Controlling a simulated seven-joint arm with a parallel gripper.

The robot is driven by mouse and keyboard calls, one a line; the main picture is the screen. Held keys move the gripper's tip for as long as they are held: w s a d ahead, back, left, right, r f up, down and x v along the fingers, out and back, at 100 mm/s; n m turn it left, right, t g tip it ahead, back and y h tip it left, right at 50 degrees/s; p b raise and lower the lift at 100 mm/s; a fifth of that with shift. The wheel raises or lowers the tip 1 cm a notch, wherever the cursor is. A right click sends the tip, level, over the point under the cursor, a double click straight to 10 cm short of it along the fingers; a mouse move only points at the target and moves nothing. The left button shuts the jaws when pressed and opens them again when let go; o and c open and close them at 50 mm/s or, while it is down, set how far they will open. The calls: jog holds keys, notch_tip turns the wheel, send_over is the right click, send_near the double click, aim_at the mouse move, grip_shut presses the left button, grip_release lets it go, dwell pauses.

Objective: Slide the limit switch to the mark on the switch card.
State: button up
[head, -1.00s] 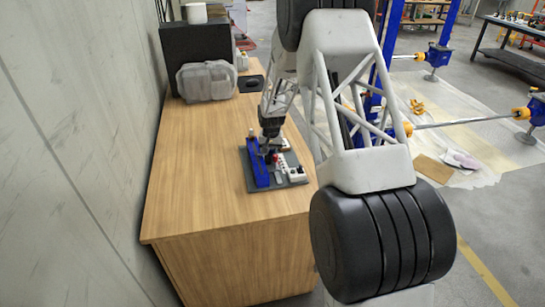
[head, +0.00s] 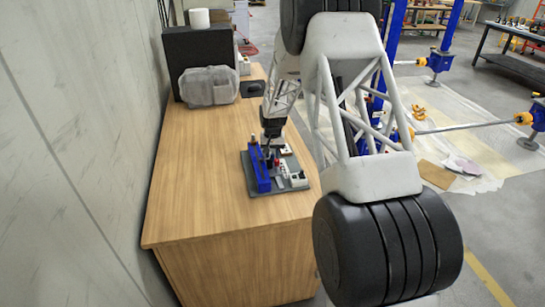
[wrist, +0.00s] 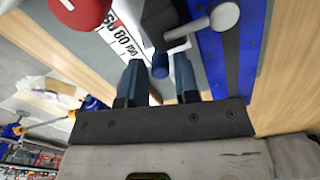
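The screw-jack fixture sits on a dark base plate (head: 255,191) on the desk, with a blue rail (head: 260,172) along its left side. In the wrist view the blue rail (wrist: 246,45) runs at the right, with a grey round-headed knob (wrist: 224,16) over it. A grey block beside the rail carries a short blue peg (wrist: 160,66); this appears to be the limit switch. My gripper (wrist: 160,72) is open, its fingers either side of the peg with gaps showing. A white scale strip (wrist: 122,40) with printed numbers lies left of it. I cannot make out the card's mark.
The wooden desk (head: 195,185) is clear left of the fixture. A grey case (head: 208,86) and a black box (head: 190,50) stand at the back, near the wall.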

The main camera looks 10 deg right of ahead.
aim_at(273, 155)
jog(key=shift+r, duration=3)
jog(key=shift+r, duration=0.1)
jog(key=shift+s+r, duration=0.35)
jog(key=shift+r, duration=0.1)
jog(key=s+a+r+n+t, duration=0.1)
jog(key=s+a+r, duration=0.1)
jog(key=s+r, duration=2.2)
jog(key=s+a+n+t, duration=0.1)
jog(key=s, duration=3.2)
jog(key=shift+s+n+t, duration=0.3)
jog(key=shift+n, duration=0.1)
